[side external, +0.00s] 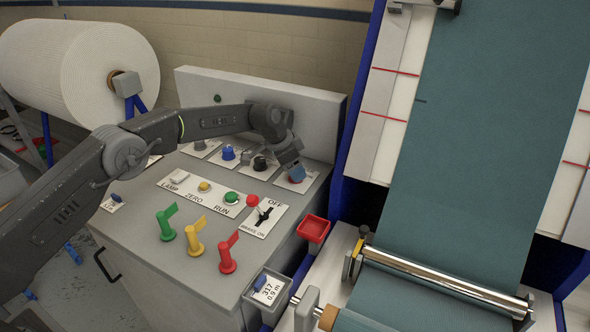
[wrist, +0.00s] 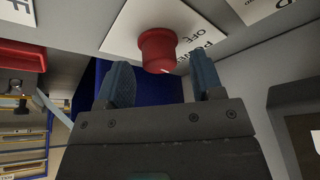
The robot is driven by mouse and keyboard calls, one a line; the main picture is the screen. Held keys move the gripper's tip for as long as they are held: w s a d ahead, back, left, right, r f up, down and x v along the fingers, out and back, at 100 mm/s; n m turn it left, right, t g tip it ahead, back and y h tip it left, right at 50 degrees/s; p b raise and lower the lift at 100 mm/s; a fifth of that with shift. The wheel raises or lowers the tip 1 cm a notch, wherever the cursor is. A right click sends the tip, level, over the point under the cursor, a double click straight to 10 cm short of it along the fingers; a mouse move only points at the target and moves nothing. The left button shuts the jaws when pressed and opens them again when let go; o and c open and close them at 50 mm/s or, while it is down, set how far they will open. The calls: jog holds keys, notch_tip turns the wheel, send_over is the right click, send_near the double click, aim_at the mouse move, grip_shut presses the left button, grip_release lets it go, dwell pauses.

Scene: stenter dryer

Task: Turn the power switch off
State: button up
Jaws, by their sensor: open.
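The power switch is a red knob (wrist: 157,48) on a white plate (wrist: 125,22) marked "POWER" and "OFF" in the wrist view. In the side view its plate (side external: 308,184) lies at the back right of the grey console, with the knob mostly hidden by my gripper. My gripper (side external: 296,173) is open, with its blue fingers right over this plate. In the wrist view the fingers (wrist: 160,75) stand on either side of the knob's near end, with nothing gripped. I cannot tell whether they touch it, or which way the switch is set.
A black knob (side external: 260,164) and a blue knob (side external: 228,153) sit left of the switch. A red-tipped brake lever (side external: 253,201) and a green button (side external: 231,197) are in front. Green, yellow and red (side external: 228,255) handles stand nearer.

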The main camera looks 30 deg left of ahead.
jog(key=shift+w+d+f, duration=0.2)
jog(key=shift+f, duration=0.4)
jog(key=shift+c, duration=0.4)
jog(key=c, duration=0.8)
jog(key=shift+c, duration=0.2)
jog(key=shift+n, duration=0.4)
jog(key=n+t+y, duration=0.1)
jog(key=n+y, duration=0.1)
jog(key=n, duration=0.3)
jog(key=shift+d, duration=0.1)
jog(key=n+y, duration=0.2)
jog(key=n, duration=0.4)
jog(key=shift+y, duration=0.3)
jog(key=o, duration=0.9)
